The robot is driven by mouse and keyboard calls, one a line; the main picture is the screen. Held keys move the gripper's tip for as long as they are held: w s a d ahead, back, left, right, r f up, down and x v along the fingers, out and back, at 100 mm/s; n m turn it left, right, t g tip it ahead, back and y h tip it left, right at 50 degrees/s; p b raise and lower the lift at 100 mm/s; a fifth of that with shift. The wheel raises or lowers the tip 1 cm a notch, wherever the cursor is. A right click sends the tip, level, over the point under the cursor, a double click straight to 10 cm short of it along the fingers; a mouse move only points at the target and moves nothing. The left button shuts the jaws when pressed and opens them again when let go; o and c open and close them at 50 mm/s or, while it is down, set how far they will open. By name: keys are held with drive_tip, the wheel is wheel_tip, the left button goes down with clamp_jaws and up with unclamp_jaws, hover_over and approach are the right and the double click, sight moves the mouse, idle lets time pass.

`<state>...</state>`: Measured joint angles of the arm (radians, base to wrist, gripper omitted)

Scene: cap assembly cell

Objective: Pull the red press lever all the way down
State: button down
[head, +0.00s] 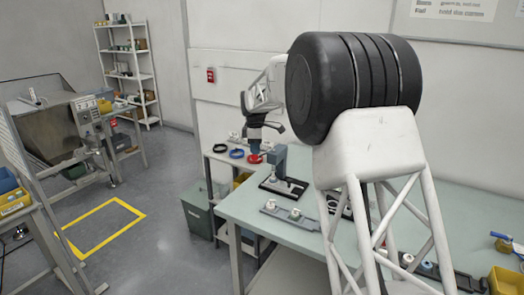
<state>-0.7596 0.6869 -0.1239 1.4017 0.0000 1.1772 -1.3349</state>
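A small grey-blue press (279,163) stands on a dark base plate near the far left corner of the green-topped table (247,206). My gripper (263,128) is dark and hangs just above and beside the press head. It is small here, and I cannot make out whether its fingers are apart or closed. A red round part (254,159) shows just left of the press, below my gripper. I cannot tell whether it belongs to the press or lies on the side table behind. No red lever shows clearly; my gripper may hide it.
A grey fixture with white parts (283,211) lies in front of the press. My large arm covers the middle of the table.

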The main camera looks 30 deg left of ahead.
drive_tip(key=shift+s+f, duration=0.1)
drive_tip(key=shift+f, duration=0.15)
idle(0.3)
drive_tip(key=shift+s+f, duration=0.15)
drive_tip(key=shift+f, duration=0.5)
idle(0.3)
drive_tip(key=shift+s+f, duration=0.1)
drive_tip(key=shift+f, duration=0.5)
